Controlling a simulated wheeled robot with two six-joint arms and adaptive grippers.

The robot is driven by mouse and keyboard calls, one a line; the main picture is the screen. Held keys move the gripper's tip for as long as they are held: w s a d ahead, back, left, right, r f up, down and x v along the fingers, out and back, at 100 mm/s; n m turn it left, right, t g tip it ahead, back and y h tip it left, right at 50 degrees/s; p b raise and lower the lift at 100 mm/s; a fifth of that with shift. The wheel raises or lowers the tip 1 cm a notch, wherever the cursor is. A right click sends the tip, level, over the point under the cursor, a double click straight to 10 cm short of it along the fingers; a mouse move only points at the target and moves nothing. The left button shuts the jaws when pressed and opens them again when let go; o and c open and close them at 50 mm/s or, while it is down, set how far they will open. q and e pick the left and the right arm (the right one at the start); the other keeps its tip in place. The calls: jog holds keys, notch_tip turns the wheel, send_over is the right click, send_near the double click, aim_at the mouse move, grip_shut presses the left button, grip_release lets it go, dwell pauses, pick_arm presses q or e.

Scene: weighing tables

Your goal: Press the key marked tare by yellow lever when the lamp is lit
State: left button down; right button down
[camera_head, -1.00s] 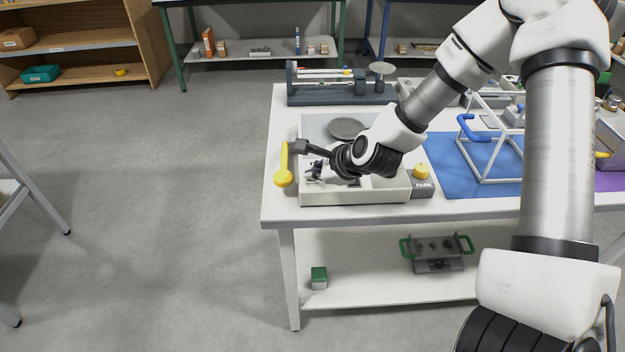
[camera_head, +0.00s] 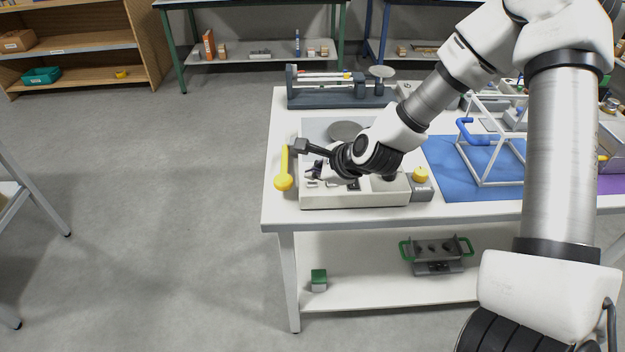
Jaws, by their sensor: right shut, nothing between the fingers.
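A pale scale (camera_head: 355,200) with a round grey pan (camera_head: 346,131) sits at the left end of the white table. A yellow lever (camera_head: 284,170) stands at its left side, its round end toward the table's front. My right gripper (camera_head: 314,171) is shut and empty over the left part of the scale's front panel, just right of the lever. Small keys show around the fingertips, but their markings are too small to read. I cannot tell whether a fingertip touches a key. I cannot make out a lamp; my wrist hides part of the panel. My left gripper is out of view.
A yellow knob (camera_head: 420,174) on a grey block marked PARK adjoins the scale's right side. A dark beam balance (camera_head: 330,97) stands behind. Open floor lies to the left.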

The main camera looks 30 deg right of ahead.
aim_at(314, 185)
notch_tip(314, 185, up, 5)
jog(key=p, duration=0.4)
jog(key=shift+r, duration=0.1)
dwell(0.5)
dwell(0.5)
